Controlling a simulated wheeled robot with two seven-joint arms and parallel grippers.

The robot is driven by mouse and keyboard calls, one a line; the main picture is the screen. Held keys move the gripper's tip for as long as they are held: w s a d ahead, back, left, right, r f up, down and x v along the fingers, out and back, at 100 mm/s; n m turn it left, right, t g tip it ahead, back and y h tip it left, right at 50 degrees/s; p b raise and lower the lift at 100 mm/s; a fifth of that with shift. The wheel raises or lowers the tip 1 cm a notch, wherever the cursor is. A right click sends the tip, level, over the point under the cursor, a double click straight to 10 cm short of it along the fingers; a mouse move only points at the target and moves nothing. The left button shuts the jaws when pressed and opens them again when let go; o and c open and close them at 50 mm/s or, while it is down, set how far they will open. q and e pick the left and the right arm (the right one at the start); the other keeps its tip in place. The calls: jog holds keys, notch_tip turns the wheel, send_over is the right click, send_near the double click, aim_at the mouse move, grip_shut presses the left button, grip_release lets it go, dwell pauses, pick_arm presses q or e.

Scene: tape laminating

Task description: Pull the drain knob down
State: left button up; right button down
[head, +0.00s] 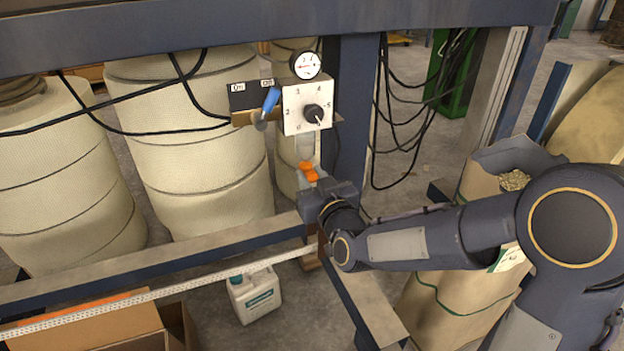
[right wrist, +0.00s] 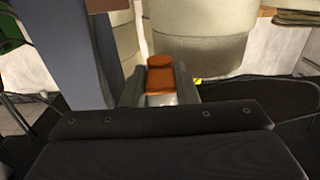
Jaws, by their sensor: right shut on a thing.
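The orange drain knob (head: 308,171) is below the dial panel in the head view, at the end of my right gripper (head: 318,182). In the right wrist view the knob (right wrist: 160,76) sits between the two dark fingers of the gripper (right wrist: 160,90). The gripper is shut on it. The lower part of the knob is hidden by the gripper in the head view. My left gripper is in neither view.
Above the knob are a white dial panel (head: 307,108), a round gauge (head: 305,65) and a blue lever (head: 270,101). A blue post (head: 355,100) stands just right of them. A frame beam (head: 150,262) runs below. Large wrapped rolls (head: 190,140) stand behind.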

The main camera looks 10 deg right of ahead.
jog(key=shift+f, duration=0.25)
jog(key=c, duration=1.1)
grip_release()
jog(key=s, duration=0.2)
jog(key=s+d+p, duration=0.1)
jog(key=s, duration=0.4)
jog(key=shift+s+d+p, duration=0.25)
jog(key=shift+s+p, duration=0.1)
